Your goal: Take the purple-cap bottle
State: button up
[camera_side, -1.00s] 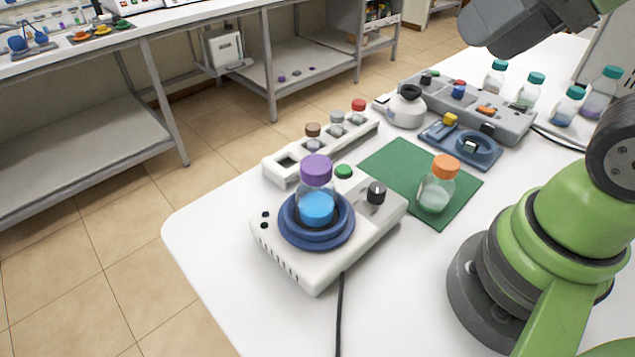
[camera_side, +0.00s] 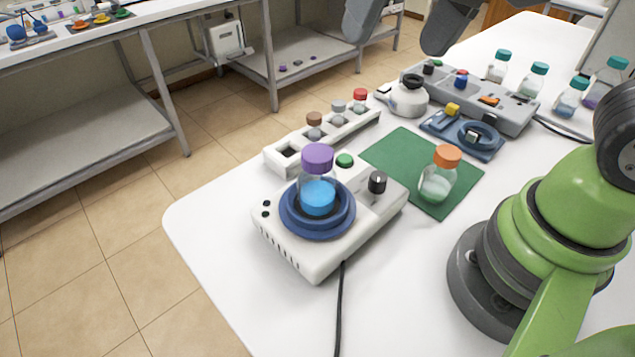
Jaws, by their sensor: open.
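The purple-cap bottle (camera_side: 318,179) is clear with blue liquid in its lower part. It stands upright in the round blue holder (camera_side: 335,227) on top of a white device (camera_side: 317,262). My gripper (camera_side: 396,45) shows at the top edge as two dark grey fingers set apart, open with nothing between them. It is above and to the right of the bottle in the picture, clear of it. The rest of my gripper is cut off by the frame.
An orange-cap bottle (camera_side: 438,174) stands on a green mat (camera_side: 400,158). A white rack (camera_side: 285,160) with small capped vials is behind the device. A white flask (camera_side: 408,98), a grey box (camera_side: 515,112) and several teal-cap bottles (camera_side: 571,97) stand farther back.

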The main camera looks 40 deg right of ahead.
aim_at(318, 153)
jog(key=w+a+f+g, duration=0.1)
jog(key=a+f, duration=0.1)
jog(key=w+a+f+g+h, duration=0.1)
jog(key=w+a+f, duration=0.1)
jog(key=f, duration=0.1)
jog(key=w+a+f+g, duration=0.1)
jog(key=a+f, duration=0.1)
jog(key=f, duration=0.1)
jog(key=shift+w+a+h, duration=0.15)
jog(key=shift+w+h, duration=0.15)
jog(key=shift+w, duration=0.05)
jog(key=shift+m, duration=0.3)
notch_tip(318, 153, down, 4)
jog(key=shift+a+f, duration=0.1)
jog(key=shift+f, duration=0.1)
notch_tip(318, 153, down, 6)
jog(key=shift+r, duration=0.1)
jog(key=c, duration=1.1)
